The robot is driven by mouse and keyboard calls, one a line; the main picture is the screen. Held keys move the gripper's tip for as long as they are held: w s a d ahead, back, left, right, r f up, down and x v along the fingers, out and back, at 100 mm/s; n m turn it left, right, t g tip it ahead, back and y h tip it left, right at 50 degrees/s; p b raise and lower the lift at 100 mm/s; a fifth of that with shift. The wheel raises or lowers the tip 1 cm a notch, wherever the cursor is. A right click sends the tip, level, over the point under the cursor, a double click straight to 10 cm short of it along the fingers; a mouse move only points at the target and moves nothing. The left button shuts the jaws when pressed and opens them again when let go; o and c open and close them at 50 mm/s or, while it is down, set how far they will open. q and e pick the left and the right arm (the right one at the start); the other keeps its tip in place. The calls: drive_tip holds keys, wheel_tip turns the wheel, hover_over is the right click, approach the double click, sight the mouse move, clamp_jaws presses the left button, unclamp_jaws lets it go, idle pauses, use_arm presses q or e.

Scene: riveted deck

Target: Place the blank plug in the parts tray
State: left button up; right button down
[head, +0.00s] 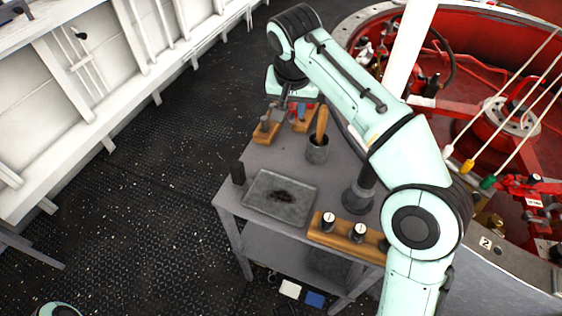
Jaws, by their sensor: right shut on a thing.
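My right gripper (283,112) reaches over the far end of the grey bench and points down. It is shut on a small piece that I take to be the blank plug, though the piece is too small and too covered by the fingers to make out clearly. The parts tray seems to be the shallow grey tray (256,205) at the bench's near left, with a dark patch or small dark things in its middle. The gripper is well beyond the tray, near small wooden blocks. My left gripper is out of view.
Wooden blocks (266,138) stand under and beside the gripper. A black upright piece (237,173) is at the left edge. A wooden rack (341,241) with round-topped pieces lies at the front.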

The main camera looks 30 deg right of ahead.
wheel_tip(320, 180, down, 7)
drive_tip(key=b, duration=0.6)
hover_over(290, 167)
drive_tip(key=s, duration=0.1)
drive_tip(key=f, duration=0.7)
drive_tip(key=shift+a+f, duration=0.2)
drive_tip(key=shift+a, duration=0.1)
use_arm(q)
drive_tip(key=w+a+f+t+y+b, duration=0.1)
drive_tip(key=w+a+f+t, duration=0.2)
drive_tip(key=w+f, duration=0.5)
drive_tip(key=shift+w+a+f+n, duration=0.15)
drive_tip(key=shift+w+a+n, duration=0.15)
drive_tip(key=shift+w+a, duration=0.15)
use_arm(e)
drive_tip(key=shift+f, duration=2.4)
drive_tip(key=shift+f, duration=0.15)
drive_tip(key=c, duration=0.8)
unclamp_jaws()
drive_tip(key=shift+c, duration=0.2)
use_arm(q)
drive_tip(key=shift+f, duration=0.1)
